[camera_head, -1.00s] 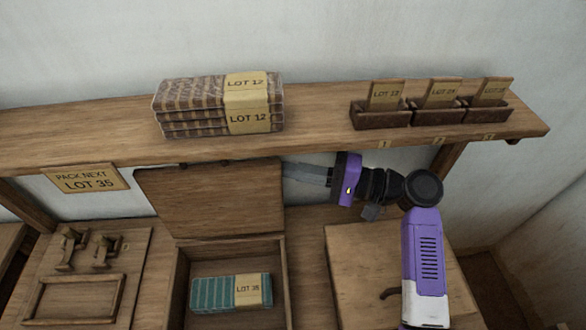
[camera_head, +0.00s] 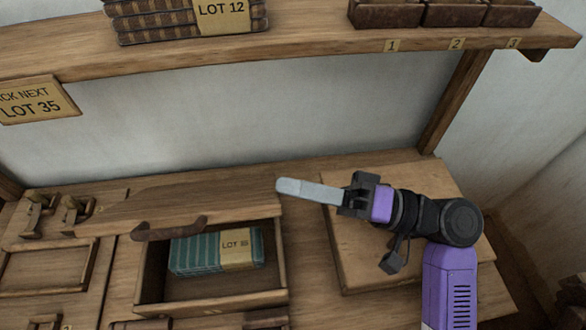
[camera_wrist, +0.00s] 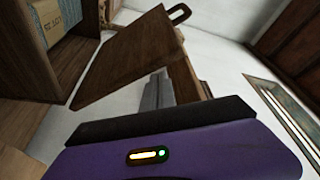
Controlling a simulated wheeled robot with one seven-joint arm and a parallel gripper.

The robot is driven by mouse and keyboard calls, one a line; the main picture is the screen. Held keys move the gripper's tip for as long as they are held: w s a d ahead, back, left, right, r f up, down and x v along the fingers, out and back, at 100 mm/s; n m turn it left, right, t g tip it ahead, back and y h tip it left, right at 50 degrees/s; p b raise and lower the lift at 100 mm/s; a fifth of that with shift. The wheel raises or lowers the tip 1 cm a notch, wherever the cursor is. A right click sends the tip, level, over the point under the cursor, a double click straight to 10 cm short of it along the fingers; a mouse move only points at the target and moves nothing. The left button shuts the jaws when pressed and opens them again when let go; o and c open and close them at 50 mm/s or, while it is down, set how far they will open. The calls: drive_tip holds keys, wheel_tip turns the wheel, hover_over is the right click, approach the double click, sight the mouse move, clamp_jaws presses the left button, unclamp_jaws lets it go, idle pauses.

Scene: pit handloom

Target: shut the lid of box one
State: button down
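The wooden lid (camera_head: 190,200) of the open box (camera_head: 282,270) is partly lowered, slanting over the back of the box, with its dark handle (camera_head: 170,228) on the near edge. A teal striped bundle (camera_head: 205,252) with a tan LOT label lies inside, visible below the lid. My gripper (camera_head: 285,188) appears shut and empty, its pale fingers together at the lid's right edge. I cannot tell whether they touch it. The wrist view shows the fingers (camera_wrist: 155,92) beside the tilted lid (camera_wrist: 130,55), with the handle (camera_wrist: 180,13) beyond.
A shelf (camera_head: 330,42) runs above, holding brown bundles (camera_head: 185,18) and small dark trays (camera_head: 455,14). A LOT 35 sign (camera_head: 38,100) hangs from its left part. A flat wooden panel (camera_head: 365,265) lies right of the box. A framed panel (camera_head: 45,268) is left.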

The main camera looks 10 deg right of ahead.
drive_tip(key=shift+s+f+b, duration=0.3)
drive_tip(key=shift+s+f, duration=0.45)
drive_tip(key=shift+s, duration=0.05)
drive_tip(key=d, duration=0.9)
drive_tip(key=shift+d+r, duration=0.2)
drive_tip(key=shift+r, duration=0.05)
